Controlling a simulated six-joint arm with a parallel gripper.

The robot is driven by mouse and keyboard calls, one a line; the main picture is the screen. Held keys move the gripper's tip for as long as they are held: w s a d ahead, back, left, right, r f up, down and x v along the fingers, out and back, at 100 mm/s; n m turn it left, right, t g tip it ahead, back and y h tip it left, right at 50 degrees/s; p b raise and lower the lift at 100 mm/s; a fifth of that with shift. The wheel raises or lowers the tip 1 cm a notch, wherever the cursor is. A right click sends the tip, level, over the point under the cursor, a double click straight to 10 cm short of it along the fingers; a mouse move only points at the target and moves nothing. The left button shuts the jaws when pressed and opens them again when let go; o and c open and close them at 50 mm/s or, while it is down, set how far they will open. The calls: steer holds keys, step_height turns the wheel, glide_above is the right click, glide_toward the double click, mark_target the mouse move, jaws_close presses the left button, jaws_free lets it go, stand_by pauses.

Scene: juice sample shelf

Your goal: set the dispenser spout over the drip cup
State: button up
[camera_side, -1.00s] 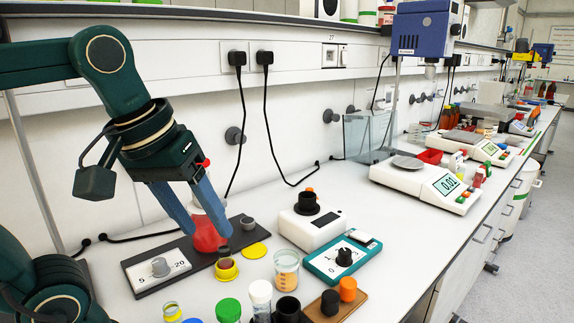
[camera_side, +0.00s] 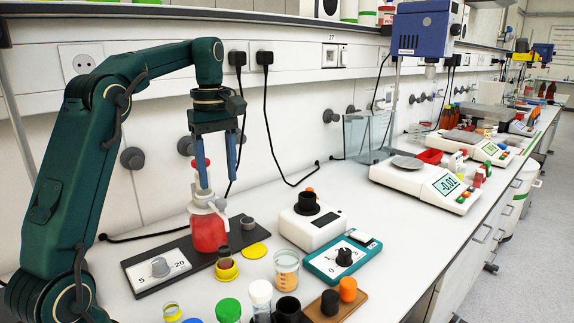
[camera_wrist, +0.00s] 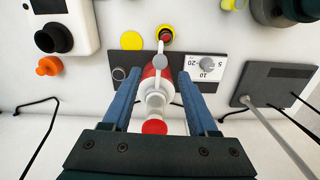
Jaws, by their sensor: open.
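The dispenser (camera_side: 209,232) is a red bottle with a white collar and a red top, upright on a dark base plate (camera_side: 143,282). It also shows in the wrist view (camera_wrist: 148,82), where its pale spout (camera_wrist: 161,61) points up the picture toward the drip cup. The yellow drip cup (camera_side: 226,272), dark red inside, stands just in front of the bottle; it also shows in the wrist view (camera_wrist: 172,30). I cannot tell whether the spout tip is over the cup. My gripper (camera_side: 218,181) points down, open, its blue fingers on either side of the dispenser's upper part in the wrist view (camera_wrist: 159,73).
A 5-10-20 dial (camera_side: 161,267) sits left on the plate. A yellow disc (camera_side: 253,250) and a grey knob (camera_side: 248,224) lie right of the dispenser. A white device (camera_side: 309,228), a beaker (camera_side: 287,270) and several capped containers stand nearby. The wall is close behind.

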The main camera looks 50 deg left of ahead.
mark_target(221, 200)
steer(key=shift+f, duration=2.4)
steer(key=shift+c, duration=0.3)
jaws_close()
